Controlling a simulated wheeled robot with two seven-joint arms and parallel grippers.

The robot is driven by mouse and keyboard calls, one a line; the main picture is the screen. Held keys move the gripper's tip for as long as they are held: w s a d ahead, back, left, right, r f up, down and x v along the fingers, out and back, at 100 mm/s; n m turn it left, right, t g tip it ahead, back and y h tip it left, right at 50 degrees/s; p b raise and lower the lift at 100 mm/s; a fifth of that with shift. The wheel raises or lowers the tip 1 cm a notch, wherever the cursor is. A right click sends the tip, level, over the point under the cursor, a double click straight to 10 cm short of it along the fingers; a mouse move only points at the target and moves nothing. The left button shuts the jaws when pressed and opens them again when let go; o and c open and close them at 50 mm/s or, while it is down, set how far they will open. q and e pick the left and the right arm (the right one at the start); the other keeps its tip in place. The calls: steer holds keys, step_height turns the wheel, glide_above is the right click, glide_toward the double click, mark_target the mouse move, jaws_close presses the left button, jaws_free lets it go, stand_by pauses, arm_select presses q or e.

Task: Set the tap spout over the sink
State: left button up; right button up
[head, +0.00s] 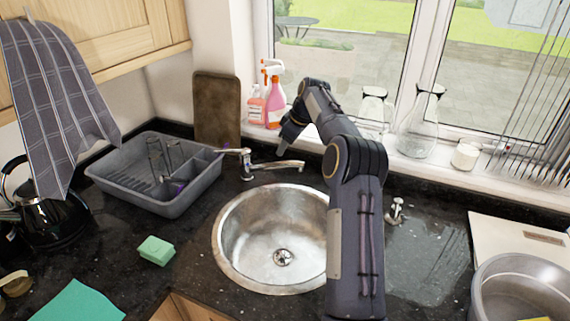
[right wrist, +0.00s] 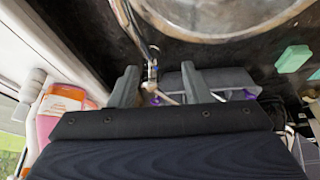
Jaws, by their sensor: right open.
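The tap (head: 247,165) stands on the dark counter behind the sink. Its spout (head: 280,165) points right, along the counter behind the sink's back rim. The steel sink (head: 222,235) is empty, with its drain visible and its right side hidden by my right arm. My right gripper (head: 289,140) is behind the spout, near the window sill, and looks downward. In the right wrist view my right gripper (right wrist: 158,72) is open, and the tap (right wrist: 152,70) shows between its fingertips in the picture; I cannot tell whether they touch. My left gripper is not in view.
A grey dish rack (head: 178,205) stands left of the tap, before a brown board (head: 216,110). Spray bottles (head: 273,100) and glass jugs (head: 424,125) line the sill close to my right arm. A green sponge (head: 156,250) lies left of the sink. A steel pot (head: 515,285) is at right.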

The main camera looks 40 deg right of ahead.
steer(key=n, duration=0.1)
glide_above(285, 164)
steer(key=s+d, duration=0.2)
steer(key=f, duration=0.5)
steer(key=shift+a, duration=0.25)
steer(key=shift+p+x, duration=1.1)
steer(key=shift+x, duration=2.75)
jaws_close()
